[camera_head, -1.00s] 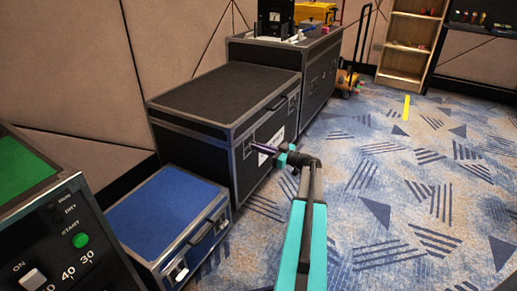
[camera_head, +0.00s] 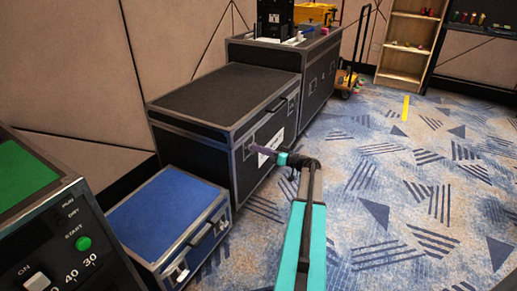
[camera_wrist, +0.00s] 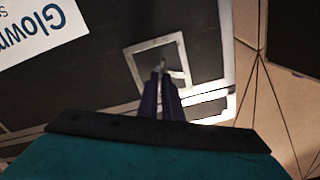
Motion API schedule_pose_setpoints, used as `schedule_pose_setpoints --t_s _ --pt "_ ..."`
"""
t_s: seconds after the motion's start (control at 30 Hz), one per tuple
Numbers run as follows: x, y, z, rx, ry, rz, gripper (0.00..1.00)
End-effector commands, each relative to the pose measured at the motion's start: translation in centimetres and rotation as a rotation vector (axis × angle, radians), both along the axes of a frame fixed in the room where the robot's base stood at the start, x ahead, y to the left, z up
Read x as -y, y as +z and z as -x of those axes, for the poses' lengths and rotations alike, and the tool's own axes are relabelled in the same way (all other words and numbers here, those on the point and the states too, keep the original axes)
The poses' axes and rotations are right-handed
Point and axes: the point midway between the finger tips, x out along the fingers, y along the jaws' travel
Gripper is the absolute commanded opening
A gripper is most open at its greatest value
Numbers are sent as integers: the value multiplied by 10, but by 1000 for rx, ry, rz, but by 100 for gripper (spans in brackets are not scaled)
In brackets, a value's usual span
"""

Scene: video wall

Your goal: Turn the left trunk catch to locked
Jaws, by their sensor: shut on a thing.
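The black trunk (camera_head: 215,98) with metal edges stands left of centre in the head view, its front facing right. Its left catch (camera_wrist: 163,64) shows in the wrist view as a small pale tab in a square metal-framed plate (camera_wrist: 140,47). My gripper (camera_head: 256,147) reaches the trunk's front near its left end. In the wrist view, the dark purple fingers of my gripper (camera_wrist: 161,82) are close together at the catch and shut on it. The fingers hide part of the tab, so its exact angle is hard to tell. The right catch (camera_head: 291,105) is further along the front.
A white label (camera_wrist: 35,28) is on the trunk front beside the catch. A blue-topped case (camera_head: 165,215) stands low in front of the trunk's left end. A control box (camera_head: 50,235) is at the left edge. Patterned carpet (camera_head: 400,200) lies open on the right.

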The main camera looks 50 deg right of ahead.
Motion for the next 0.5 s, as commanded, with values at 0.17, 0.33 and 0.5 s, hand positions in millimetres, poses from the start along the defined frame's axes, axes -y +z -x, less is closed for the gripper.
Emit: schedule_pose_setpoints --t_s 0.17,0.33,0.5 --pt "0 2 0 -40 2 -163 0" --pt "1 2 0 -80 3 -320 0" --pt "1 1 -1 -119 3 -477 0"
